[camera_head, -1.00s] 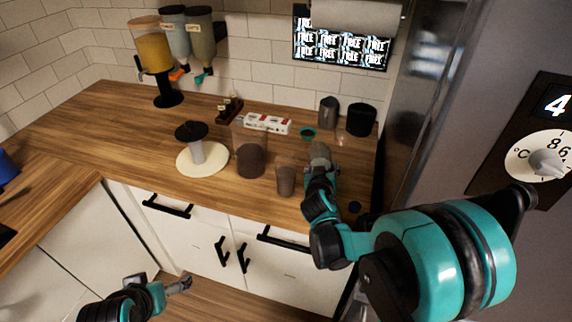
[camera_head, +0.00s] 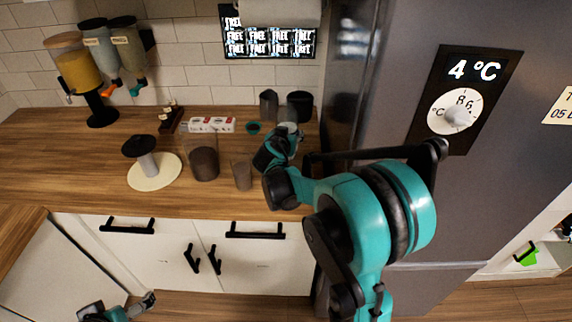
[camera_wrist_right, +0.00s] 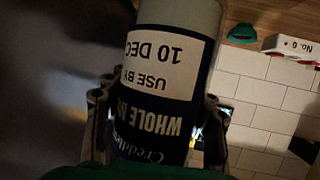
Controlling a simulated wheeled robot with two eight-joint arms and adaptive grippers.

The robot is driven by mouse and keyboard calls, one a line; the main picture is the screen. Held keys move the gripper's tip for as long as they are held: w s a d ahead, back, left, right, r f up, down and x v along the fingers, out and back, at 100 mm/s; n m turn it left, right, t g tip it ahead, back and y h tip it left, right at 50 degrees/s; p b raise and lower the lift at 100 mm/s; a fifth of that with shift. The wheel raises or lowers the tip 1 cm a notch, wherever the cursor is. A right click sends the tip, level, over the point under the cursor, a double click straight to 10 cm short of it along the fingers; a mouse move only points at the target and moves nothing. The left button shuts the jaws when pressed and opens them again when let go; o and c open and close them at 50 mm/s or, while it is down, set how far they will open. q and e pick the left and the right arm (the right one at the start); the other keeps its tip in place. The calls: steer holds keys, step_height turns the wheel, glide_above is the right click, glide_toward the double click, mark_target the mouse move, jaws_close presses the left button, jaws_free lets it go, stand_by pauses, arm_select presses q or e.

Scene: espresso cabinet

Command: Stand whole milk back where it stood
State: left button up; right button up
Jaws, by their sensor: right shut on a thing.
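The whole milk (camera_wrist_right: 165,85) is a dark container with a white use-by label, close up in the right wrist view. Its lettering appears upside down there. My right gripper (camera_wrist_right: 160,115) is shut on it, with a finger on each side. In the head view my right gripper (camera_head: 288,138) is over the counter's right end, by the fridge. The milk is mostly hidden by the gripper there, and I cannot tell whether it touches the counter. My left gripper (camera_head: 148,300) is low at the lower left, in front of the cabinets; its finger opening is unclear.
The steel fridge (camera_head: 375,100) stands right of the counter (camera_head: 90,165). Two dark canisters (camera_head: 299,105) are behind my right gripper. A brown tumbler (camera_head: 242,175), a larger brown-filled container (camera_head: 204,162) and a round cream base (camera_head: 150,180) stand left of it.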

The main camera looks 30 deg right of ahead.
steer(key=shift+w+f+b, duration=0.1)
steer(key=shift+f+b, duration=1.45)
steer(key=shift+f, duration=2.65)
steer(key=shift+f, duration=0.1)
steer(key=o, duration=1.7)
steer(key=shift+o, duration=0.2)
